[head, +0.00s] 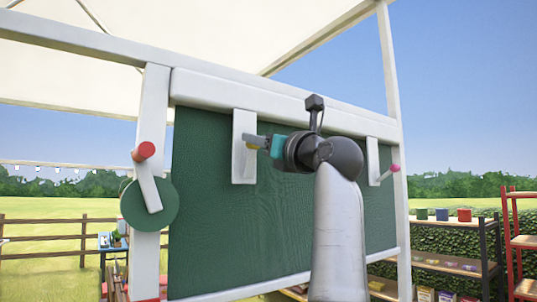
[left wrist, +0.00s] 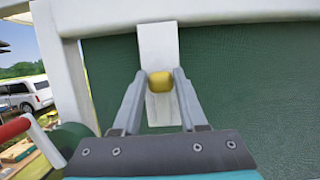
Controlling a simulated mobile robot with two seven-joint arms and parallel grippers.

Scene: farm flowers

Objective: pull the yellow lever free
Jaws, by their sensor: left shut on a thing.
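The yellow lever's end (left wrist: 160,81) shows in the left wrist view between my left gripper's two fingertips, in front of a white upright plate (left wrist: 158,46). In the head view that plate (head: 244,150) is fixed on the dark green board, and my left gripper (head: 253,141) reaches it from the right. The gripper is shut on the yellow lever, which the fingers mostly hide in the head view. My right gripper is in neither view.
A red-ended crank (head: 144,151) on a green disc (head: 160,205) is at the left post. A pink-ended lever (head: 388,171) is on the right of the green board (head: 225,235). Shelves (head: 440,262) with pots stand at the lower right.

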